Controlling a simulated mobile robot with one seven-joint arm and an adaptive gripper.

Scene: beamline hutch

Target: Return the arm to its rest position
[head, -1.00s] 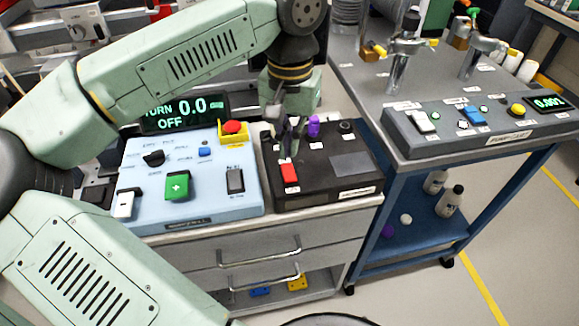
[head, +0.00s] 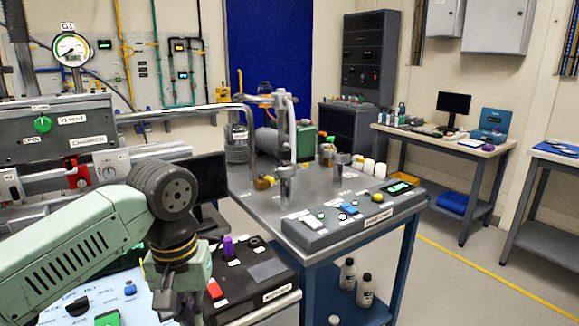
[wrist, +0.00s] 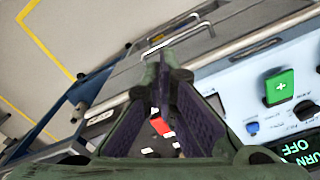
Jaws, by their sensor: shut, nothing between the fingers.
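My arm reaches in from the lower left of the head view, and its wrist hangs down in front of the black control box (head: 262,290). My gripper (wrist: 160,62) shows in the wrist view with its two dark fingers meeting at the tips and nothing held. In the head view its fingertips are not clear near the bottom edge. The black box carries a red switch (head: 215,290) and a purple knob (head: 228,246). The red switch shows between the fingers' bases in the wrist view (wrist: 160,126).
The light-blue panel (head: 60,306) with a green button (wrist: 279,87) lies beside the black box. A pump cart (head: 330,262) with metal fittings stands right of my wrist. A gauge and valve panel (head: 65,140) rises at the back left. Open floor lies at the right.

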